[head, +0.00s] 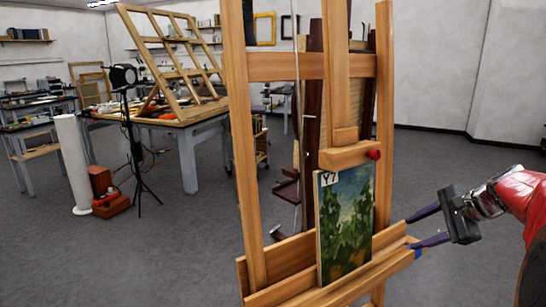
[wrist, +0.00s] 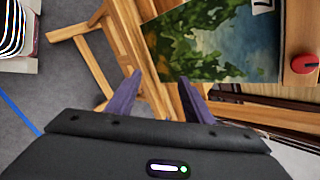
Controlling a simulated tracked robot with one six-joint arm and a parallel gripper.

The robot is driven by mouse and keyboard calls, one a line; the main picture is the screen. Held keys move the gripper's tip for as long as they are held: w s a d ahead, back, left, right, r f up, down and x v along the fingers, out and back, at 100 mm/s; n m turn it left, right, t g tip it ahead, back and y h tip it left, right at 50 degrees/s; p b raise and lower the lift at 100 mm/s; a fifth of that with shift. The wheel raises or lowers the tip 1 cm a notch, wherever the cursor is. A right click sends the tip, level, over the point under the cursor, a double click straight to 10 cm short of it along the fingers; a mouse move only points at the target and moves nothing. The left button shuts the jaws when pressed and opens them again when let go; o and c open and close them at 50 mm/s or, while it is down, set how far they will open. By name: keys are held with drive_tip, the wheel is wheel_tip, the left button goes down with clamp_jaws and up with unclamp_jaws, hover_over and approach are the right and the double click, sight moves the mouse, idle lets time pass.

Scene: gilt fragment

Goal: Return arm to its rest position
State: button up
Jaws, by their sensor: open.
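My gripper (head: 420,226) is at the right of the easel in the head view, with its two dark purple fingers apart and nothing between them. In the wrist view the fingertips (wrist: 160,85) point toward the wooden easel and the lower part of the painting. My red arm comes in from the right edge of the head view. A small green and blue landscape painting (head: 346,225), labelled Y7, stands upright on the ledge of the wooden easel (head: 236,130). It also shows in the wrist view (wrist: 215,45).
A red knob (head: 375,155) sits on the easel's clamp above the painting. A workbench (head: 188,145) with a large wooden frame stands behind left, near a black tripod light (head: 136,140) and a white cylinder (head: 72,165). Grey floor (head: 440,160) is clear at the right.

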drive_tip(key=s+a+f+n+h, duration=0.2)
drive_tip(key=s+a+n, duration=0.6)
drive_tip(key=s+a, duration=0.3)
drive_tip(key=s+a+f+n+g+h, duration=0.1)
drive_tip(key=s+a+n, duration=0.8)
drive_tip(key=s, duration=0.9)
drive_tip(key=shift+s+a+f+h, duration=0.3)
drive_tip(key=shift+a+f+h, duration=0.3)
drive_tip(key=shift+a+h, duration=0.45)
drive_tip(key=shift+a, duration=0.15)
